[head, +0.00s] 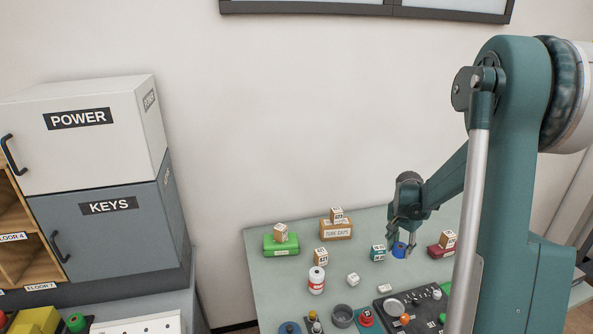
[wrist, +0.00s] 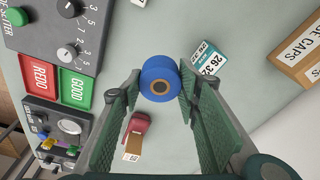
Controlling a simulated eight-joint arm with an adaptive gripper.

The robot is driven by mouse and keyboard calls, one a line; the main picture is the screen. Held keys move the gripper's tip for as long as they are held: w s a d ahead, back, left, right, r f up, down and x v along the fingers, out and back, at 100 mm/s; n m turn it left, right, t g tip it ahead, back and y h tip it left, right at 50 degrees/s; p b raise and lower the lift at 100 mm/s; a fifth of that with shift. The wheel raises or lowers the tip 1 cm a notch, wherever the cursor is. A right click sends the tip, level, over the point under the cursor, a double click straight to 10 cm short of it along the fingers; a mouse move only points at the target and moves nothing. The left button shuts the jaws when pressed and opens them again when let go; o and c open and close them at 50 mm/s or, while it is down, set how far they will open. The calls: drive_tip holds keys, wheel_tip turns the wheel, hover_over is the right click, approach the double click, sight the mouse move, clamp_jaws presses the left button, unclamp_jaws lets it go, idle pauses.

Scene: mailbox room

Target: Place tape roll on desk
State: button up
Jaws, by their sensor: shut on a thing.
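The blue tape roll (head: 399,250) is between my gripper's fingertips, low over the back right part of the grey-green desk (head: 300,262). In the wrist view the tape roll (wrist: 158,72) shows its brown core, with one finger on each side. My gripper (wrist: 160,88) is shut on it. In the head view my gripper (head: 400,241) points down. I cannot tell whether the roll touches the desk.
A teal-labelled box (head: 377,253) stands just left of the roll and a red stapler-like item (head: 440,250) to its right. A control panel (head: 410,303) lies in front. A green box (head: 281,245), a brown carton (head: 336,230) and a white-red bottle (head: 317,280) stand further left.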

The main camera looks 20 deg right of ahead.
drive_tip(key=w+a+r+n+p, duration=0.1)
drive_tip(key=w+a+n+p, duration=0.1)
drive_tip(key=a, duration=1.1)
drive_tip(key=w+a+r+n+y+p, duration=0.1)
drive_tip(key=w+a+n, duration=0.4)
drive_tip(key=a, duration=0.8)
drive_tip(key=w+a+r+n+t+p, duration=0.1)
drive_tip(key=w+a+n+p, duration=0.2)
drive_tip(key=a, duration=1)
drive_tip(key=n, duration=0.3)
drive_tip(key=shift+w+n+y, duration=0.3)
drive_tip(key=shift+w, duration=0.1)
wheel_tip(320, 180, down, 5)
drive_tip(key=b, duration=0.4)
drive_tip(key=shift+r+b, duration=0.1)
drive_tip(key=shift+b, duration=0.3)
